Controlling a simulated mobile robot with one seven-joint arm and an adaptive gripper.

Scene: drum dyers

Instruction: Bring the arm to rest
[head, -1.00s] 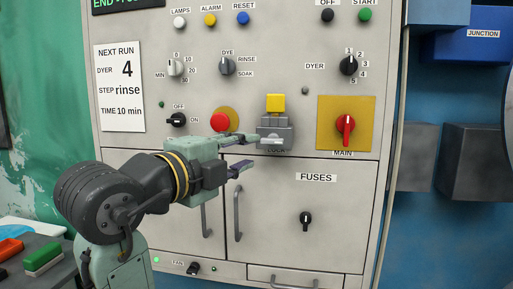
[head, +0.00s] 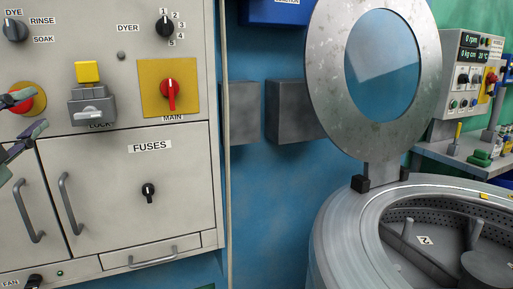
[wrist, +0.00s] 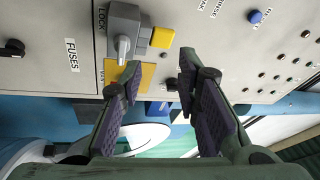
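My gripper (head: 25,116) shows at the left edge of the head view, only its fingers in the picture. In the wrist view my gripper (wrist: 159,76) has its two dark-padded fingers apart with nothing held between them. It is in front of the grey control cabinet (head: 105,170), left of the grey lock (head: 92,108) with its yellow block (head: 88,72). The lock also shows beyond the fingers in the wrist view (wrist: 124,20). The rest of my arm is outside the head view.
A red button (head: 38,97) sits just behind the fingers.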

